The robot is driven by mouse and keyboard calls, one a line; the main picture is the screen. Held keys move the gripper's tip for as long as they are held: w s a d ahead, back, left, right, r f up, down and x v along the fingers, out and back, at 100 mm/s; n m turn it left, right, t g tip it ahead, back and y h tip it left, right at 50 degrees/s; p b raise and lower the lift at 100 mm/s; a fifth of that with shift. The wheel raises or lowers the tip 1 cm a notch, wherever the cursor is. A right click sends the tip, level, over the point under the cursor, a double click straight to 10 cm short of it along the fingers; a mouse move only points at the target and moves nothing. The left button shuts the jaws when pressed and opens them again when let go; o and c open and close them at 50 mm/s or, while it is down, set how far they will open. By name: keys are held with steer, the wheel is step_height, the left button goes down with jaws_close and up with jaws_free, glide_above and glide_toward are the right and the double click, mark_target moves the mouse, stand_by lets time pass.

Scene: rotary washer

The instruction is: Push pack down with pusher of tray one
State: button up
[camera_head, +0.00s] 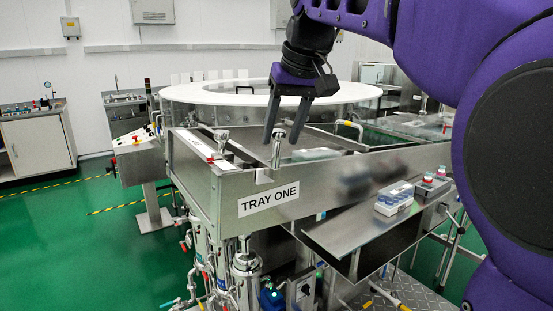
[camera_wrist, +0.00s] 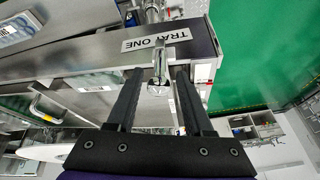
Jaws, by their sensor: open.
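The tray-one pusher shows as an upright metal handle (camera_head: 276,152) at the steel tray wall, above the "TRAY ONE" label (camera_head: 268,198). In the wrist view the handle (camera_wrist: 159,66) stands between my two fingers, with gaps on both sides. My gripper (camera_head: 284,138) is open and points down around the handle; it also shows in the wrist view (camera_wrist: 158,72). A pale blue and white pack (camera_head: 317,154) lies inside the tray behind the wall, partly hidden; it also shows in the wrist view (camera_wrist: 92,82). The pusher's lower end is hidden.
A second metal handle (camera_head: 222,142) stands to the left. Another pack (camera_head: 393,198) sits on a sloping steel shelf (camera_head: 340,228) at the right front. A large white ring (camera_head: 225,92) of the washer stands behind. Green floor (camera_head: 90,245) is open at the left.

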steer(key=x, duration=0.5)
steer(key=shift+b, duration=0.4)
steer(key=shift+r, duration=0.1)
jaws_close()
stand_by(0.9)
